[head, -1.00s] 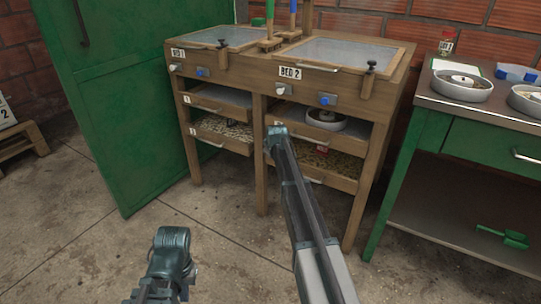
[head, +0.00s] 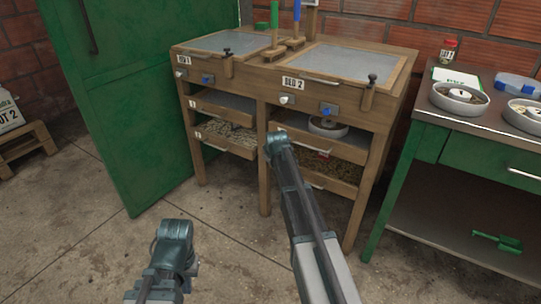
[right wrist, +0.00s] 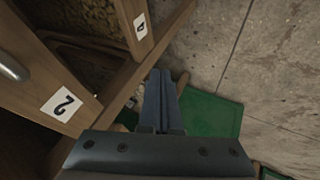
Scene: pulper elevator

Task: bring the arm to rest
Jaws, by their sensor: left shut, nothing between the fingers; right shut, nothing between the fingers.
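In the head view the dark teal end of my left arm with its gripper (head: 174,245) is low at the left, above the bare floor and apart from everything. Its fingertips are not clear there; it is shut and empty. My right arm reaches up the middle of the head view, its bent joint in front of the wooden bed stand (head: 265,108); its gripper is hidden there. In the right wrist view my right gripper (right wrist: 160,78) is shut and empty. It appears beside the stand's wooden frame, near a board labelled 2 (right wrist: 64,104); whether it touches is unclear.
The stand holds shelves of beans and a round pan (head: 327,127). A green door (head: 145,110) stands left of it. A green and metal table (head: 450,124) with round dishes stands at the right, a green scoop (head: 497,241) on its lower shelf. The front-left floor is clear.

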